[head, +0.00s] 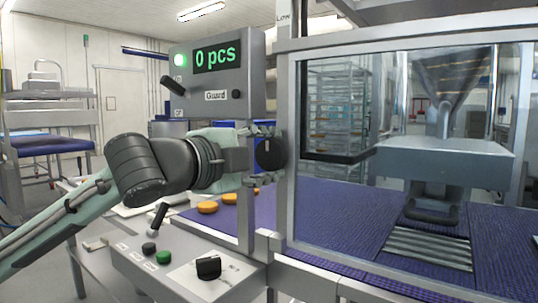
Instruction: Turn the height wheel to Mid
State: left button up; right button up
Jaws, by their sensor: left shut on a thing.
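The black round height wheel (271,154) sits on the grey upright post of the glazed machine. My left arm comes in from the left, and my left gripper (258,150) is at the wheel, shut on it. The gripper's fingers cover part of the wheel's left side. A label reading "Low" (284,17) shows high on the post. The wheel's pointer and any Mid mark cannot be made out. My right gripper is not in view.
A display box (252,85) reads "0 pcs" with a lit green lamp, above my gripper. A control panel (190,265) with a lever, buttons and a black knob is below my arm. Orange rounds (208,207) lie on the purple belt (330,205). A clear guard (420,130) covers the machine head.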

pick_arm(q)
jog(key=o, duration=1.2)
jog(key=shift+c, duration=0.2)
jog(key=shift+s+a, duration=0.1)
jog(key=v, duration=1.1)
jog(key=shift+s+a, duration=0.15)
jog(key=shift+s, duration=0.15)
jog(key=x, duration=1.2)
